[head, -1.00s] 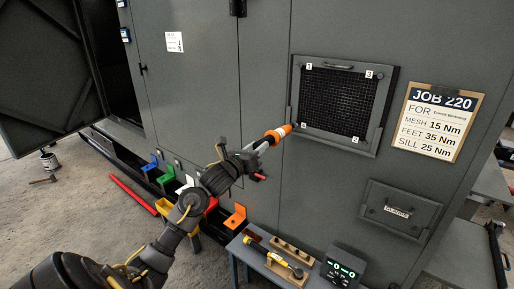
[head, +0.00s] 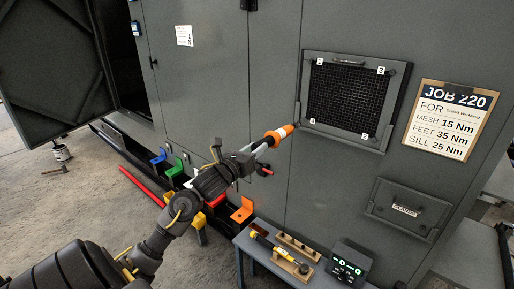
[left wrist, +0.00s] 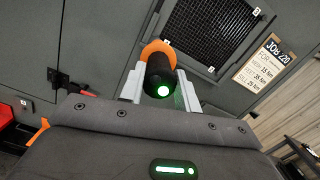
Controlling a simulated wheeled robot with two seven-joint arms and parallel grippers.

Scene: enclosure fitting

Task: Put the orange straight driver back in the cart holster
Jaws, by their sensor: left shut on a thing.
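The orange straight driver (head: 280,134) is held in my left gripper (head: 259,147), its orange end pointing at the lower left corner of the mesh panel (head: 350,96), by label 4. I cannot tell whether its tip touches there. In the left wrist view the two pale fingers of my left gripper (left wrist: 160,86) are shut around the driver's dark body (left wrist: 159,74), with a green light on its near end. The small cart (head: 258,262) stands below at the cabinet's foot, with wooden holder blocks (head: 297,246) on top. Which holder is the holster is unclear. My right gripper is out of view.
A yellow-and-black tool (head: 278,252) lies on the cart beside a dark box with green lights (head: 347,263). Coloured bins, such as an orange one (head: 242,210), line the cabinet base. The cabinet door (head: 45,65) stands open at left. A JOB 220 sheet (head: 451,120) hangs at right.

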